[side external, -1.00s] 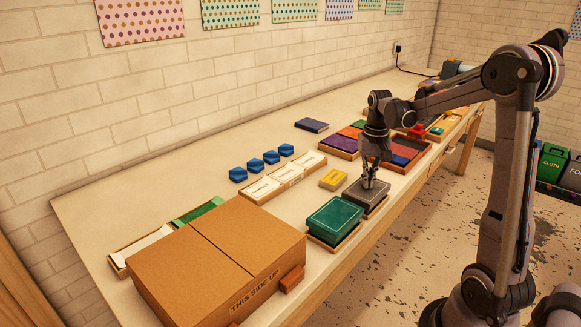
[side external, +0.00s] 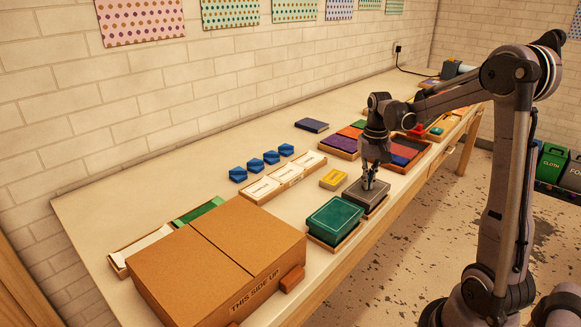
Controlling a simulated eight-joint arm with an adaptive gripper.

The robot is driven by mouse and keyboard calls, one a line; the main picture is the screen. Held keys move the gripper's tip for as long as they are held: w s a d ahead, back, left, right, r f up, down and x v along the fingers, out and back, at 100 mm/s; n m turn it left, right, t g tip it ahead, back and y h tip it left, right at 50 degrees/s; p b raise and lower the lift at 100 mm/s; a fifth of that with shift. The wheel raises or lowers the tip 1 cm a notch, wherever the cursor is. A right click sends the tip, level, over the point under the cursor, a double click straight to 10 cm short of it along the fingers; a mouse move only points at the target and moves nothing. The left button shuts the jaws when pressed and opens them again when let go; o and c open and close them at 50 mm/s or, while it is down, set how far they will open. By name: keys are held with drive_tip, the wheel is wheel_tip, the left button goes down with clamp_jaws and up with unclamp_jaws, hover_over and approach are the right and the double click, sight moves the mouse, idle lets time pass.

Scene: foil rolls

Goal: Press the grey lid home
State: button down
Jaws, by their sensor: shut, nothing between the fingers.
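The grey lid (side external: 358,193) sits on a low box in a shallow wooden tray (side external: 379,207), near the front edge of the table. My gripper (side external: 369,186) points straight down over the middle of the lid, its fingers shut and empty. The fingertips look to be at the lid's top surface; I cannot tell for sure whether they touch it. The box sides under the lid are mostly hidden, so how far down the lid sits cannot be told.
A green lidded box (side external: 334,218) stands close in front. A yellow box (side external: 333,179) lies left of the grey lid. A large cardboard box (side external: 217,262) fills the near end. Trays of coloured cloth (side external: 404,153) lie beyond my gripper. The table's back middle is mostly clear.

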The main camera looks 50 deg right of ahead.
wheel_tip(320, 180, up, 8)
idle(1.2)
drive_tip(key=s+a+f+n+t, duration=0.1)
drive_tip(key=s+a+n+t, duration=0.1)
drive_tip(key=a, duration=1)
drive_tip(key=s+a+f+n+t, duration=0.2)
drive_tip(key=a+n+t, duration=0.3)
drive_tip(key=a, duration=0.8)
drive_tip(key=shift+s+a+n, duration=0.25)
drive_tip(key=shift+s+n, duration=0.35)
drive_tip(key=shift+n, duration=0.4)
drive_tip(key=shift+r, duration=0.1)
